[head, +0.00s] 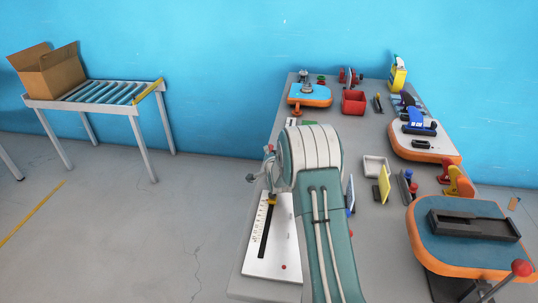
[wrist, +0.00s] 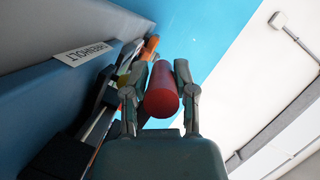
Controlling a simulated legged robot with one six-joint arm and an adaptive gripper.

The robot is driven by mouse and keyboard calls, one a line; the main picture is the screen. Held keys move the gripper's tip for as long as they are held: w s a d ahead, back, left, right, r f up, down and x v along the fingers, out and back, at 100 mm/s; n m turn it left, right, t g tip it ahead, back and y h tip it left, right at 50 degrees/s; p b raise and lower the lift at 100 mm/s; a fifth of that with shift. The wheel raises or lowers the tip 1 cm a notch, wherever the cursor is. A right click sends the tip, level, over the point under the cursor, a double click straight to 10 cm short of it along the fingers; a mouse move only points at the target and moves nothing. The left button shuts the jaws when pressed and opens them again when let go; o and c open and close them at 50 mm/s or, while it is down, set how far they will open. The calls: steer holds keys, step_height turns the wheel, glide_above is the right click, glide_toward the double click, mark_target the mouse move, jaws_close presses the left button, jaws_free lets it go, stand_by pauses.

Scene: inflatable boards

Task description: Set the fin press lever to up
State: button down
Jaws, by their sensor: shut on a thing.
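My gripper (head: 262,168) shows in the head view past the left side of my arm, above the table's left edge. In the wrist view my gripper (wrist: 160,85) has its two fingers shut on a red cylindrical handle (wrist: 161,92), with one finger on each side. The handle's rounded end points toward the wrist camera. What the handle joins to is hidden, so I cannot tell whether it is the fin press lever. A separate lever with a red ball knob (head: 521,268) stands at the front right, beside an orange-edged teal board (head: 430,240).
The grey table (head: 345,220) holds a white scale panel (head: 272,262), a red bin (head: 354,102), a white tray (head: 375,167) and several boards and tools. A roller stand (head: 110,92) with a cardboard box (head: 50,72) is at the left. The floor between is clear.

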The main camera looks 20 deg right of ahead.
steer(key=r+m, duration=0.1)
steer(key=r, duration=0.2)
steer(key=d+r+m+t, duration=0.1)
steer(key=r, duration=0.2)
steer(key=s+r+m+t, duration=0.1)
steer(key=r+m, duration=0.1)
steer(key=r, duration=0.1)
steer(key=shift+s+d, duration=0.1)
steer(key=shift+d, duration=0.3)
steer(key=s+d+r+m+t, duration=0.1)
steer(key=s+d+r+m, duration=0.3)
steer(key=d, duration=0.3)
steer(key=s+d+r+m+t+h, duration=0.1)
steer(key=s+d+r+m, duration=0.4)
steer(key=d+r, duration=0.1)
steer(key=shift+s+d+t+h, duration=0.2)
steer(key=shift+d+t+h, duration=0.1)
steer(key=shift+d, duration=0.05)
steer(key=shift+d+r, duration=0.1)
steer(key=shift+c, duration=2.2)
jaws_free()
steer(key=shift+s+d, duration=0.1)
steer(key=shift+s, duration=0.05)
steer(key=shift+d+r, duration=0.1)
steer(key=shift+r, duration=0.15)
